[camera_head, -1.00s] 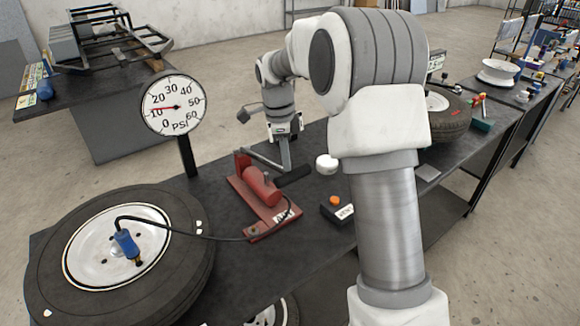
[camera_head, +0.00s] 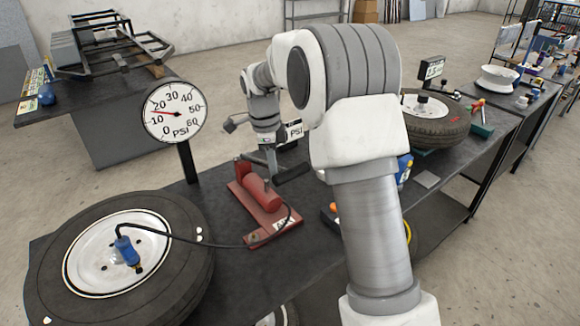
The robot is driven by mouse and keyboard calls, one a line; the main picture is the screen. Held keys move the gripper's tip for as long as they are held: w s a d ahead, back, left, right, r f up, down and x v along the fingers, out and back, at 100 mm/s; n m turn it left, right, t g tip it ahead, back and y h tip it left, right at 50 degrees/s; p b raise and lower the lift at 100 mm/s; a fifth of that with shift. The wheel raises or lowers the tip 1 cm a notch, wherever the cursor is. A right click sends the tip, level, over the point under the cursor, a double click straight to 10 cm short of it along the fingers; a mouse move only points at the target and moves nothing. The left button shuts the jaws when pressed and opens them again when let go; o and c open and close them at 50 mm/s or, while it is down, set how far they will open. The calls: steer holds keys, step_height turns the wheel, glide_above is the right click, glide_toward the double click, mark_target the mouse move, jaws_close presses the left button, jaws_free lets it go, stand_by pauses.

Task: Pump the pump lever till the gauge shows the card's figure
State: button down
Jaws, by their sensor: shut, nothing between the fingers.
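The red foot-style pump (camera_head: 262,195) lies on the dark bench. Its pump lever (camera_head: 292,174), a grey bar with a black grip, sits low at the pump's far end. My gripper (camera_head: 271,172) points down at the lever, shut and empty; whether it touches the lever is unclear.
A tyre (camera_head: 60,215) lies front left, joined to the pump by a black hose (camera_head: 200,243). A second tyre (camera_head: 435,125) with a small display (camera_head: 432,69) is on the right. My arm hides part of the bench between.

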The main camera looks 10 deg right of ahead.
steer(key=shift+d, duration=0.1)
step_height(320, 180, up, 17)
steer(key=a+p, duration=0.1)
steer(key=shift+w+a+r, duration=0.2)
steer(key=shift+a, duration=0.2)
steer(key=shift+p, duration=0.35)
